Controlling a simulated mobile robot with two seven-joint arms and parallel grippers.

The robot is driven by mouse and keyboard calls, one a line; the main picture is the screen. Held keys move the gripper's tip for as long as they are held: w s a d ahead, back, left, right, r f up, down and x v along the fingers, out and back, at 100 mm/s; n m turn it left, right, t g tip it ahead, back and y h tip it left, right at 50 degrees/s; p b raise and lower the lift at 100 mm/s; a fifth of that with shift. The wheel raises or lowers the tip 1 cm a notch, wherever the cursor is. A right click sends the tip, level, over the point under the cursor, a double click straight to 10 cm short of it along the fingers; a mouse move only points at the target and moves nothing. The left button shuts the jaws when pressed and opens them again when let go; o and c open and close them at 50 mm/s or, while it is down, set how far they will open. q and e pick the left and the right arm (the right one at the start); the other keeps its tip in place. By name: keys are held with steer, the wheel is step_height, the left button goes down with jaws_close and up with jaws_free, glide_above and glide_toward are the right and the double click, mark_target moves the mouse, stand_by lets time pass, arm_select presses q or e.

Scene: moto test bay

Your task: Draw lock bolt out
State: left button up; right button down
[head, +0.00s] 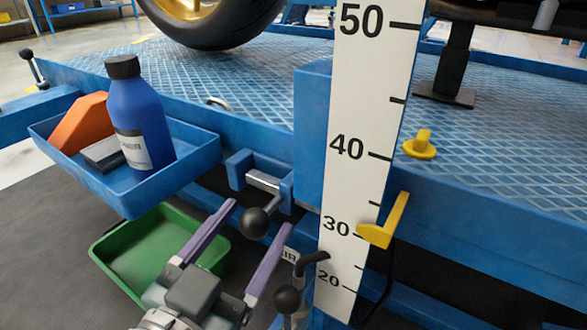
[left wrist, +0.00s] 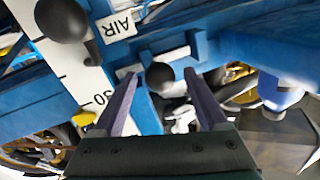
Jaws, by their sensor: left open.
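The lock bolt (head: 264,183) is a silver rod with a black ball knob (head: 257,222), seated in a blue bracket (head: 240,165) on the side of the lift platform. In the left wrist view the knob (left wrist: 160,76) shows between the fingertips, with part of the bolt (left wrist: 174,86) behind it. My left gripper (head: 261,214) is open, its two purple fingers on either side of the knob. It also shows in the left wrist view (left wrist: 160,73). I see a gap on each side of the knob, and no contact. My right gripper is not in view.
A blue tray (head: 199,163) with a bottle (head: 140,115) hangs left of the bracket. A green bin (head: 155,222) lies below. A white height scale (head: 362,100) with a yellow pointer (head: 385,225) stands right. A black-knobbed lever (head: 287,298) is close to the right finger.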

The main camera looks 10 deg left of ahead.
arm_select(q)
steer(key=shift+s, duration=0.2)
steer(key=shift+w, duration=0.2)
steer(key=c, duration=0.4)
jaws_close()
stand_by(0.6)
